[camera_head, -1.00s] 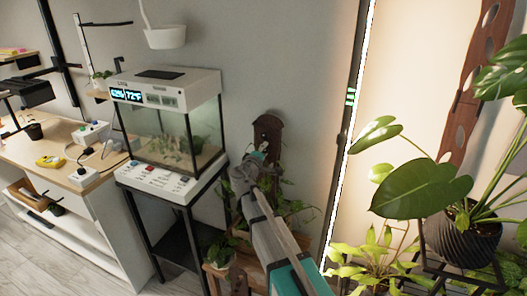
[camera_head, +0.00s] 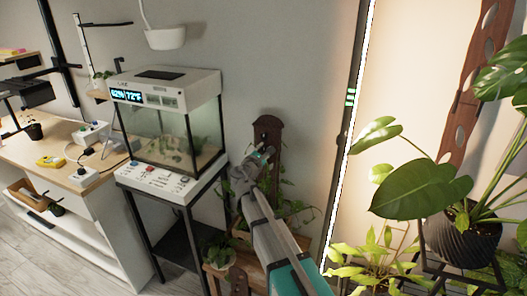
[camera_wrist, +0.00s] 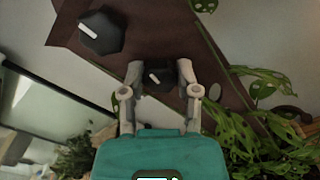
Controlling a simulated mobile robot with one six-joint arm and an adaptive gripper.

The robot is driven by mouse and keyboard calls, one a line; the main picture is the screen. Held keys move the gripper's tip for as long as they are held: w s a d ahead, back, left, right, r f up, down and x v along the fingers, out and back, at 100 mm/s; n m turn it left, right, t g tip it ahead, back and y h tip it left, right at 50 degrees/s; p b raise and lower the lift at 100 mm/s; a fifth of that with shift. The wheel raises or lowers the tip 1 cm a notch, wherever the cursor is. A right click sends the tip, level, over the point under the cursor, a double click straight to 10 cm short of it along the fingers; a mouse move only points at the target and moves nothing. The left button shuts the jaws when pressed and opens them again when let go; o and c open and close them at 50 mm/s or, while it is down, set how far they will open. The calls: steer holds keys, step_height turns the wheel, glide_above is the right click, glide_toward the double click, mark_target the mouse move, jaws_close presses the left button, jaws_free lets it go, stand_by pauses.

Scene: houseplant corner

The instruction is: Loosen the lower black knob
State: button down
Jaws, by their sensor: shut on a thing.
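The lower black knob (camera_wrist: 158,78), with a short white mark, sits on a dark brown wooden board (camera_wrist: 190,30). In the wrist view its white mark is tilted. My gripper (camera_wrist: 160,76) is shut on this knob, one finger on each side, so its sides are partly hidden. A second, larger-looking black knob (camera_wrist: 101,31) with a white mark is on the same board at the upper left, clear of the fingers. In the head view the board (camera_head: 268,124) stands against the wall, and my gripper (camera_head: 262,157) reaches its front and hides the lower knob.
Trailing leaves (camera_wrist: 265,140) hang close to the right of my gripper in the wrist view. In the head view a glass terrarium (camera_head: 190,130) on a black stand is to the left. A large-leaved plant (camera_head: 425,190) in a dark pot is to the right. A small potted plant (camera_head: 219,253) sits below.

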steer(key=shift+n, duration=1)
steer(key=shift+c, duration=1.7)
jaws_free()
steer(key=shift+s, duration=0.1)
steer(key=v, duration=1.1)
steer(key=shift+s+a, duration=0.2)
steer(key=shift+s, duration=0.1)
